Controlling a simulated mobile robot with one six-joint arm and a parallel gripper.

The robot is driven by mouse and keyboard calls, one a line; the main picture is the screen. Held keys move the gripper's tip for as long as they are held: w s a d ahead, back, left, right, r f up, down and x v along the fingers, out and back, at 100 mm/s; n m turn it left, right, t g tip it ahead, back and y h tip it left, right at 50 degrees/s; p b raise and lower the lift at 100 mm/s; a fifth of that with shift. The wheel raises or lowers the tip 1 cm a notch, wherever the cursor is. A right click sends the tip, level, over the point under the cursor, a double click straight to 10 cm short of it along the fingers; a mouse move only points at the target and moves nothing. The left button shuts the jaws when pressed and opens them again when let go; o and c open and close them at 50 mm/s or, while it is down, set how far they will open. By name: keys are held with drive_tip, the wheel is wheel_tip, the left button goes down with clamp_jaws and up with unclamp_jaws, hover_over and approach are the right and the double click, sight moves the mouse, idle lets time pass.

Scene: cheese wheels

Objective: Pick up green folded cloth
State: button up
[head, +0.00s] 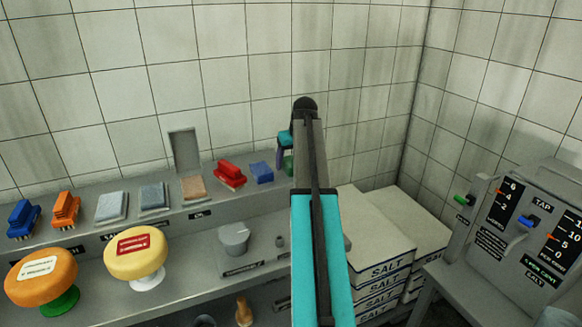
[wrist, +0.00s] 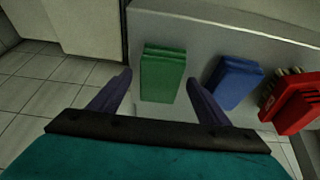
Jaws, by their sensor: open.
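The green folded cloth (wrist: 162,74) lies on the grey shelf in the wrist view, ahead of my gripper and between the lines of its two fingers. My gripper (wrist: 161,83) is open and empty, with one dark purple finger on each side. In the head view, my arm hides most of the green cloth (head: 289,164), and only a small green part shows beside it. My gripper (head: 281,158) is mostly hidden behind my arm there. I cannot tell its exact height above the cloth.
A blue folded cloth (wrist: 235,82) lies close to the right finger, with a red brush (wrist: 294,102) beyond it. More cloths and brushes line the upper shelf (head: 181,222) to the left. Cheese wheels (head: 136,252) stand lower. Salt boxes (head: 375,268) and a control panel (head: 530,238) are at the right.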

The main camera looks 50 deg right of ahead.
sight(290, 161)
drive_tip(key=c, duration=1.1)
drive_tip(key=shift+r, duration=0.15)
drive_tip(key=shift+c, duration=0.2)
drive_tip(key=shift+w+r+b, duration=0.1)
drive_tip(key=shift+r+b, duration=0.5)
drive_tip(key=shift+r, duration=1.3)
drive_tip(key=s+a+b, duration=0.1)
drive_tip(key=s+a, duration=0.2)
drive_tip(key=s, duration=0.4)
drive_tip(key=s+a+r+b, duration=0.1)
drive_tip(key=s+a, duration=0.3)
drive_tip(key=s, duration=0.3)
drive_tip(key=shift+s+a+r+b, duration=0.15)
drive_tip(key=shift+s+r+b, duration=0.05)
drive_tip(key=shift+b, duration=0.15)
